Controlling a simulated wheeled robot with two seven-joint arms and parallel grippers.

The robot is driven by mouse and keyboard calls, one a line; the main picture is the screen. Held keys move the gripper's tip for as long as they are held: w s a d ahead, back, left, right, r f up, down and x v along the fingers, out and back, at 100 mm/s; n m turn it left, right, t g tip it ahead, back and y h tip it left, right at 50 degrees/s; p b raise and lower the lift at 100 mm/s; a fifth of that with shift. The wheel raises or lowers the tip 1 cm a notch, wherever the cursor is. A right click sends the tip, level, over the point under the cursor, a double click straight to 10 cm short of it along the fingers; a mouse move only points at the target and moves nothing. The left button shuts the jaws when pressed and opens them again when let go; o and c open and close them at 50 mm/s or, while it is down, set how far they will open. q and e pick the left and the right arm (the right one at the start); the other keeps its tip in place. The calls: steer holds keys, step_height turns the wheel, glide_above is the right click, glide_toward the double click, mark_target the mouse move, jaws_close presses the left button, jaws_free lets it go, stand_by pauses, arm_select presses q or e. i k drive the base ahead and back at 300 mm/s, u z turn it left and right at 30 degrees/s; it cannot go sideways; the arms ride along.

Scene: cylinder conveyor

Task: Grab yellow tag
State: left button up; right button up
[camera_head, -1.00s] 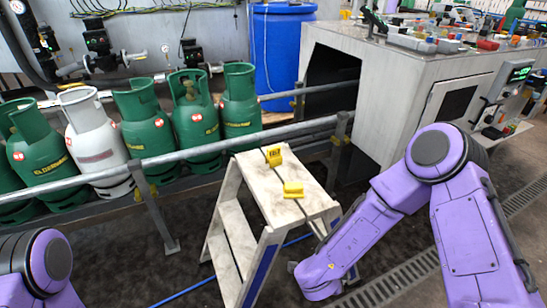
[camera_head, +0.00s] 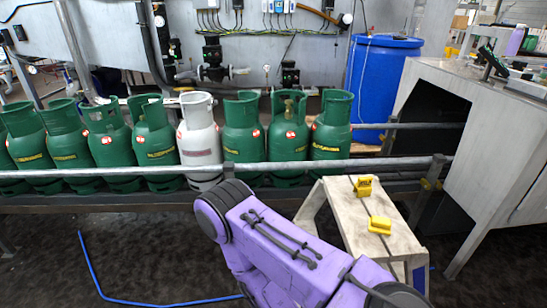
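Two yellow tags rest on the pale top of a small step stool (camera_head: 398,240), right of centre. The farther tag (camera_head: 364,186) stands up near the back edge of the top. The nearer tag (camera_head: 379,225) lies lower, near the middle of the top. One of my purple arms crosses the lower middle of the view and hides part of the stool's left side and legs. Neither of my grippers shows, and nothing touches the tags.
A metal rail (camera_head: 285,168) runs behind the stool, with several green gas cylinders (camera_head: 244,130) and one white cylinder (camera_head: 198,140) behind it. A grey machine housing (camera_head: 490,130) stands at right, a blue barrel (camera_head: 380,85) behind. A blue hose (camera_head: 150,303) lies on the floor.

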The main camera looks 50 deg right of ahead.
mark_target(364, 189)
steer(key=u, duration=0.75)
steer(key=k, duration=1.5)
steer(key=z, duration=2.4)
